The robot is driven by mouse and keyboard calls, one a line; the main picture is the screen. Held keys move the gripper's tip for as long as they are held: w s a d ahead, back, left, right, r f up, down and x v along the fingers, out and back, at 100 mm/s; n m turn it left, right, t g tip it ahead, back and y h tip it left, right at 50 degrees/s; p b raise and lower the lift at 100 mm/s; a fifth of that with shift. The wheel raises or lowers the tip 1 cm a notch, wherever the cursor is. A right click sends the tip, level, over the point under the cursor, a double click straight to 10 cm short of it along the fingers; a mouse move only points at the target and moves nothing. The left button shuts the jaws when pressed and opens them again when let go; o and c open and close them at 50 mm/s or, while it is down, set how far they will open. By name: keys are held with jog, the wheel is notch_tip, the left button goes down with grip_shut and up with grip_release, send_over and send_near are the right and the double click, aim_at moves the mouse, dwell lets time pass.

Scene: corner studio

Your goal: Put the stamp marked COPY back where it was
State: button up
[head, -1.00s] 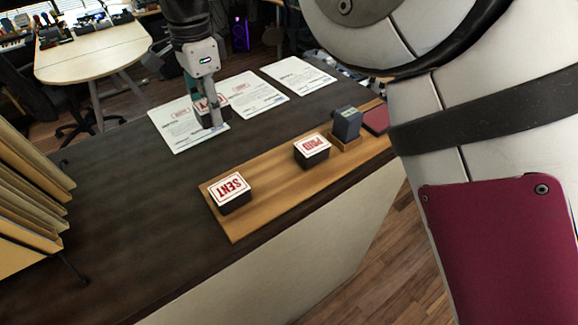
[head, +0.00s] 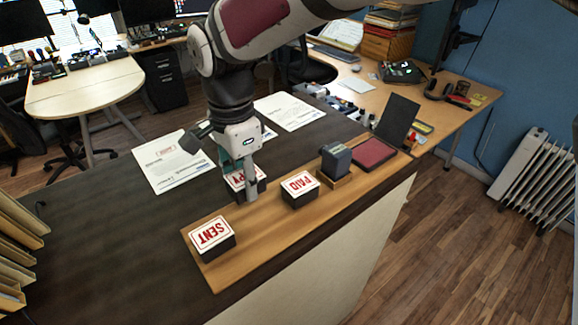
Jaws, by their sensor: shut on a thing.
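My gripper (head: 242,182) is shut on a stamp with a white, red-lettered top (head: 237,178). The fingers hide part of its label; the letters that show fit COPY. The held stamp is at the back edge of the wooden board (head: 264,222), between the SENT stamp (head: 211,234) and the PAID stamp (head: 299,186). I cannot tell whether it touches the board. The SENT stamp sits at the board's left end, and the PAID stamp sits right of the gap.
A blue-grey stamp (head: 337,160) in a wooden holder and an open red ink pad (head: 374,153) stand at the board's right end. Printed sheets (head: 172,165) lie behind on the dark desk. Folders (head: 18,240) stand at the left. The desk's front left is clear.

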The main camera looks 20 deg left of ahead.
send_over(261, 221)
jog(key=shift+f+p, duration=0.2)
jog(key=shift+p, duration=0.15)
jog(key=shift+f+p, duration=0.3)
jog(key=shift+f, duration=1.45)
jog(key=shift+f, duration=0.1)
jog(key=o, duration=1.2)
jog(key=shift+c, duration=0.2)
